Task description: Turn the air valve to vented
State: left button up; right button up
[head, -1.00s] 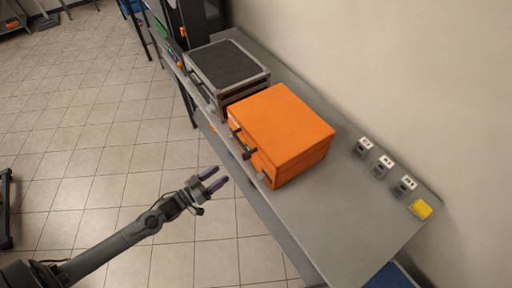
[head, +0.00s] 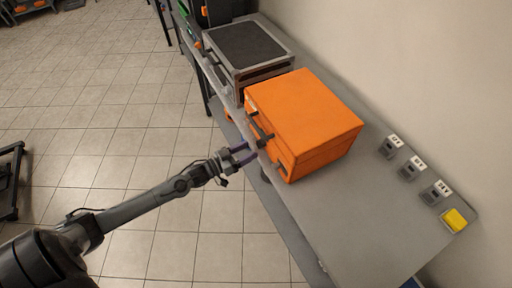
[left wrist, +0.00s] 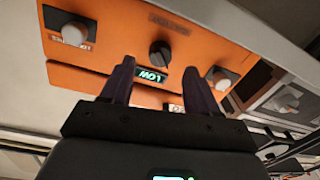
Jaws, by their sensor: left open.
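An orange box (head: 305,115) stands on the grey bench with its control face toward my left arm. In the left wrist view its orange panel (left wrist: 110,55) appears upside down. It carries a dark knob (left wrist: 160,52) in the middle, a lit display reading LOW (left wrist: 150,77), and a pale knob on each side, left (left wrist: 75,34) and right (left wrist: 221,80). The labels are too blurred to tell which control is the air valve. My left gripper (head: 246,153) is open in front of the panel, its fingertips framing the dark knob without visible contact. My right gripper is out of view.
A grey case with a dark top (head: 247,46) sits close behind the orange box. Several small labelled blocks (head: 411,170) and a yellow one (head: 455,220) line the wall side. The bench (head: 345,215) is clear in front of them.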

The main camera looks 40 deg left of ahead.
aim_at(261, 143)
pick_arm(q)
jog(key=shift+b+x, duration=0.3)
jog(key=shift+x, duration=1.9)
jog(key=c, duration=1)
jog(key=shift+c, duration=0.2)
jog(key=shift+m, duration=0.3)
jog(key=shift+a+m+h, duration=0.1)
jog(key=shift+m+h, duration=0.2)
jog(key=shift+m, duration=4.2)
jog(key=shift+a+m+h, duration=0.1)
jog(key=shift+m+h, duration=0.2)
jog(key=shift+m, duration=4.2)
